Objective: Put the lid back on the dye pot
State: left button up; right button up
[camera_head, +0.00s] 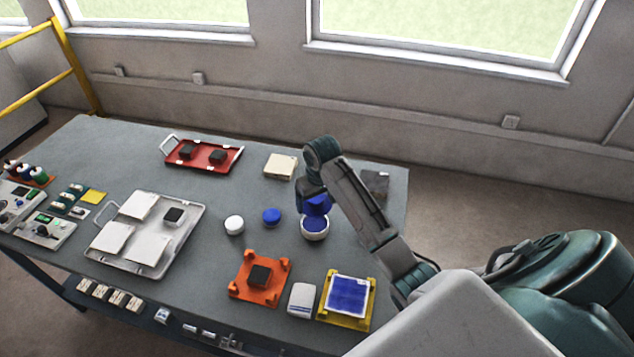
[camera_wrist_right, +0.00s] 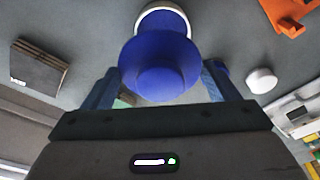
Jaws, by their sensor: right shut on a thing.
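The dye pot (camera_head: 314,231) is a small white round pot on the grey table, with blue showing inside its rim. My right gripper (camera_head: 313,199) is right above it, shut on a blue round piece (camera_head: 318,207) that looks like the lid. In the right wrist view this blue piece (camera_wrist_right: 158,60) sits between the two fingers, with a narrower round part facing the camera. The white pot rim (camera_wrist_right: 163,9) shows just beyond it. The piece appears above the pot; whether it touches the rim I cannot tell. My left gripper is out of view.
A blue disc (camera_head: 271,216) and a white disc (camera_head: 234,224) lie left of the pot. An orange fixture (camera_head: 245,289), a white block (camera_head: 301,299) and a yellow fixture (camera_head: 345,319) stand in front. A cream tile stack (camera_head: 281,166) and a dark block (camera_head: 375,184) are behind.

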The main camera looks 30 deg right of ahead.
jog(key=shift+s+a+f, duration=0.1)
jog(key=shift+s+a, duration=0.05)
jog(key=shift+a, duration=0.15)
jog(key=shift+f, duration=0.55)
notch_tip(320, 180, down, 3)
jog(key=shift+f, duration=0.5)
jog(key=shift+f+b, duration=0.3)
jog(key=shift+f, duration=0.2)
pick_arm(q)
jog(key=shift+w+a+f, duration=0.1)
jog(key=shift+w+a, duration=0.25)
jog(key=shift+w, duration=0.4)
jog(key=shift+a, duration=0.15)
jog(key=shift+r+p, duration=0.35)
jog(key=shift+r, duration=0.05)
